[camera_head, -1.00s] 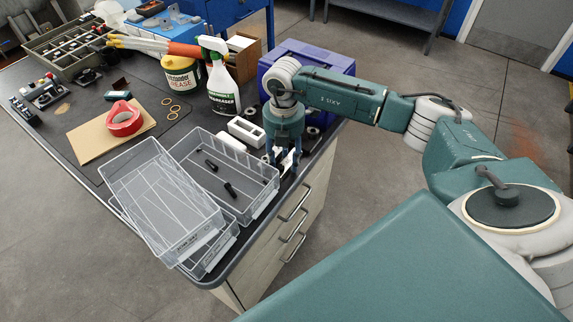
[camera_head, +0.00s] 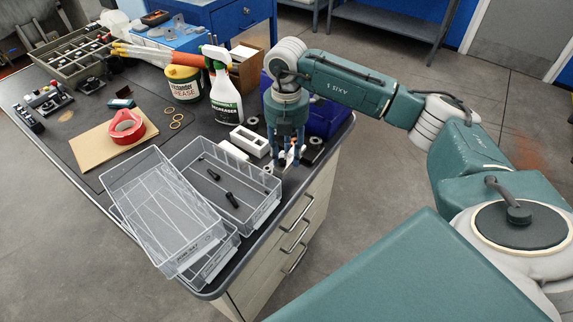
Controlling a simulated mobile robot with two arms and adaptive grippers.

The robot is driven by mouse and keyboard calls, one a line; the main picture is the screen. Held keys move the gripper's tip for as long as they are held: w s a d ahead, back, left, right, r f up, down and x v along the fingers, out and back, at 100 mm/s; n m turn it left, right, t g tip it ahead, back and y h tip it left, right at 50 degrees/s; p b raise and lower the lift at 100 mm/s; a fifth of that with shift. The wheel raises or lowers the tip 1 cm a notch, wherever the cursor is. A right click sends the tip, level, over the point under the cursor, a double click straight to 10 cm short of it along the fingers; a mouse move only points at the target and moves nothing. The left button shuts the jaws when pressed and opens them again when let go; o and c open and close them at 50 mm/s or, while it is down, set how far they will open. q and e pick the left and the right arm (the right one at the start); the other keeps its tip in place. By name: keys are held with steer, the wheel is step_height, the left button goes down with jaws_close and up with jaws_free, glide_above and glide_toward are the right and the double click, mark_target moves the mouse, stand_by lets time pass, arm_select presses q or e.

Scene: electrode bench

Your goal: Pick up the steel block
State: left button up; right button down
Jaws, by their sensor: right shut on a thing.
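My right gripper (camera_head: 286,160) points down over the bench's right edge area, beside the clear trays. Its fingers are shut on a small piece, which seems to be the steel block. The fingers cover most of it, and I cannot make out its full shape or how far it is from the bench top. Small shiny parts and a copper-coloured tip show around the fingers. My left gripper is not in view.
A white slotted block (camera_head: 250,141) and a degreaser bottle (camera_head: 224,98) stand left of the gripper. A blue bin (camera_head: 325,120) is behind it.

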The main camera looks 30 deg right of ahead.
mark_target(287, 156)
step_height(287, 156, up, 14)
steer(key=shift+f+b, duration=0.15)
steer(key=shift+b, duration=0.2)
